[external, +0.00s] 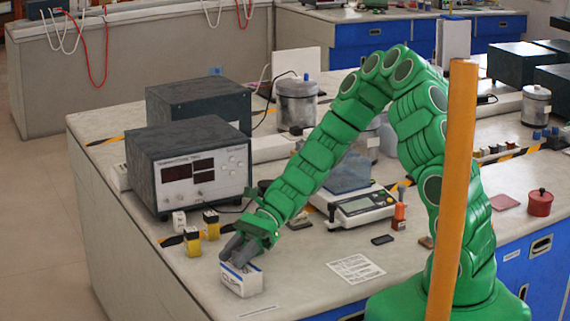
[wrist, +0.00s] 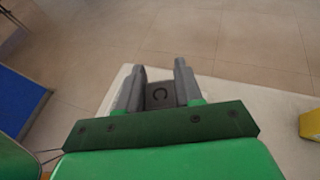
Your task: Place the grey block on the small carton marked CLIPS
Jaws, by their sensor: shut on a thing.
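The small white carton (external: 240,281) with blue lettering stands near the front left corner of the bench in the external view. My gripper (external: 240,254) points down right over it. In the wrist view my gripper (wrist: 160,82) is shut on the grey block (wrist: 160,95), which shows a dark letter C between the fingers. In the external view the fingers largely hide the block. I cannot tell whether the block touches the carton's top. The carton is not clearly seen in the wrist view.
Two yellow-and-black items (external: 211,225) and a small white block (external: 179,221) stand behind my gripper. A dark instrument box (external: 190,165) is farther back. A printed sheet (external: 356,268) lies flat to the right. The bench's left edge is close.

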